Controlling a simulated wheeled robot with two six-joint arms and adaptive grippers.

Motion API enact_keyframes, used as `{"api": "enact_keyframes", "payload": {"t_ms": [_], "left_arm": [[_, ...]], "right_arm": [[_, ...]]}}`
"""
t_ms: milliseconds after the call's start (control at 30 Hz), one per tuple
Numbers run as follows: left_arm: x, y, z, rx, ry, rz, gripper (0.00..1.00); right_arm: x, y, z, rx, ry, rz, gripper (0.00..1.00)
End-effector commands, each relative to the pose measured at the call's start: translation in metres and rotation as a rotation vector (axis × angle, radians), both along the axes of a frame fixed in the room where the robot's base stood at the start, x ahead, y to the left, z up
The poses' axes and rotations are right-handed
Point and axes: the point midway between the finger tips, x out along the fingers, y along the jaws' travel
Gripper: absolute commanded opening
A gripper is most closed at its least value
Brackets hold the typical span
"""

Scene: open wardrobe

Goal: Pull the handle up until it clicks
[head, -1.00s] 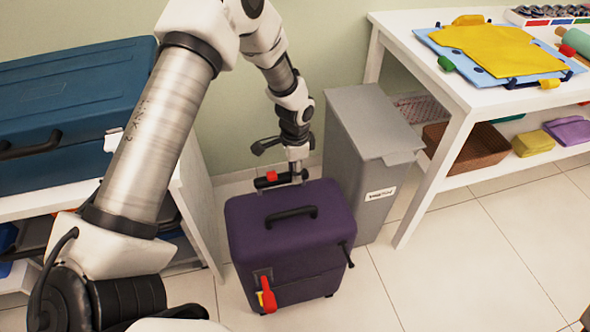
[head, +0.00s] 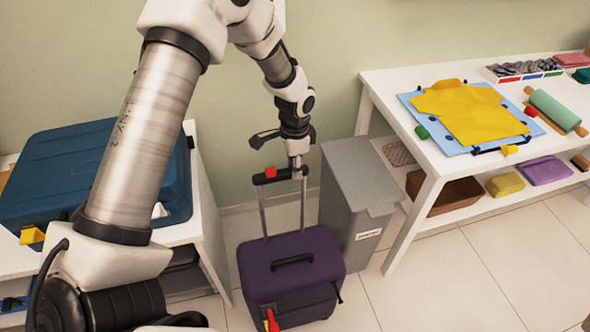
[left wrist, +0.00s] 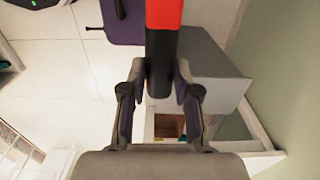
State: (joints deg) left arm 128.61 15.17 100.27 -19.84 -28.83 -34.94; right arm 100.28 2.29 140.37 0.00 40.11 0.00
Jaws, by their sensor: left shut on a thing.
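A purple suitcase (head: 292,268) stands upright on the floor, and a part of it shows in the left wrist view (left wrist: 122,24). Its telescopic handle (head: 279,176) is extended, with two grey rods rising from the suitcase to a black grip with a red piece. My left gripper (head: 297,168) is at the right end of the grip. In the left wrist view the left gripper (left wrist: 160,88) has its fingers on either side of the black and red grip (left wrist: 163,40), shut on it. My right gripper is not in view.
A grey bin (head: 356,190) stands close to the right of the suitcase. A white table (head: 400,88) with a yellow shirt (head: 468,112) is farther right. A blue case (head: 90,170) lies on a white shelf at left. The floor at front right is clear.

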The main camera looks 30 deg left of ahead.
Motion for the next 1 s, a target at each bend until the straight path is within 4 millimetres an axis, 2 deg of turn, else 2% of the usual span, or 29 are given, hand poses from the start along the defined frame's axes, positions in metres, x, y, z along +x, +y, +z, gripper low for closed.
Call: {"api": "enact_keyframes", "payload": {"t_ms": [33, 200, 667, 700, 767, 1000], "left_arm": [[0.001, 0.0, 0.017, 0.0, -0.004, 0.0, 0.0], [0.001, 0.0, 0.034, 0.0, -0.004, 0.001, 0.0], [0.004, 0.001, 0.041, 0.001, -0.011, 0.0, 0.0], [0.004, 0.001, 0.041, 0.002, -0.012, 0.0, 0.38], [0.004, 0.001, 0.041, 0.002, -0.012, 0.0, 0.56], [0.002, 0.0, 0.039, 0.0, -0.004, 0.0, 0.56]], "right_arm": [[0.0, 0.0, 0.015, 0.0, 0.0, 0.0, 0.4], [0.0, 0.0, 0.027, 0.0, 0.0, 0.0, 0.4], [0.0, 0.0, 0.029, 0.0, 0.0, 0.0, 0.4], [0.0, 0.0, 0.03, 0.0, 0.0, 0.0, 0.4], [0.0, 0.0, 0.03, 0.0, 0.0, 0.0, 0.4], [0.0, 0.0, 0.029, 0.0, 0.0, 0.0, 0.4]]}}
